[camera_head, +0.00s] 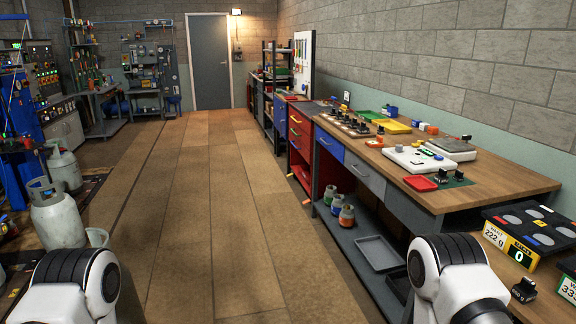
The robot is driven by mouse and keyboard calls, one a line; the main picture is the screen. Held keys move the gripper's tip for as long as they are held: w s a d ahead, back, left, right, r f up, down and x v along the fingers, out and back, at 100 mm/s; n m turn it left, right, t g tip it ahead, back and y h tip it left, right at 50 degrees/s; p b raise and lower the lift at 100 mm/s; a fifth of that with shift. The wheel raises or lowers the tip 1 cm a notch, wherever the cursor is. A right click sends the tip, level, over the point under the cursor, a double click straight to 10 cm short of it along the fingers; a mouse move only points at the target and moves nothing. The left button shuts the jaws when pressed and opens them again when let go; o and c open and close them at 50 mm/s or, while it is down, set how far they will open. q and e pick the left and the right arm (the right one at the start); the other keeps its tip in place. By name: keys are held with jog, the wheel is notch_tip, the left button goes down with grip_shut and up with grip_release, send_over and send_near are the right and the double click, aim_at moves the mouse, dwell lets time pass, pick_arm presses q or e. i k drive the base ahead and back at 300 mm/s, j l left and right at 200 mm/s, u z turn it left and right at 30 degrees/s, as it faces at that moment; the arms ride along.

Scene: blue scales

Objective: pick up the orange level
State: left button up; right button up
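I cannot make out an orange level for certain in the head view. A small orange item (374,143) lies on the wooden workbench (480,194), near a board with dark knobs. A small group of red, blue and orange blocks (428,128) lies at the back of the same bench. Both are too small to identify. Only white and black links of my two arms show at the bottom left and bottom right. Neither gripper is in view.
A white scale (412,160) and a red tray (420,183) sit on the bench. A dark scale panel (533,226) with number signs stands at the right. Gas cylinders (58,214) stand at the left. The wooden floor (195,210) in the middle is clear.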

aim_at(379, 143)
jog(key=i+z, duration=0.15)
jog(key=i, duration=0.35)
jog(key=i+j+z, duration=0.15)
jog(key=i, duration=0.3)
jog(key=i+j+z, duration=0.15)
jog(key=i, duration=0.3)
jog(key=i+j+z, duration=0.15)
jog(key=i, duration=0.35)
jog(key=i+j+z, duration=0.15)
jog(key=i+j, duration=0.15)
jog(key=i, duration=0.1)
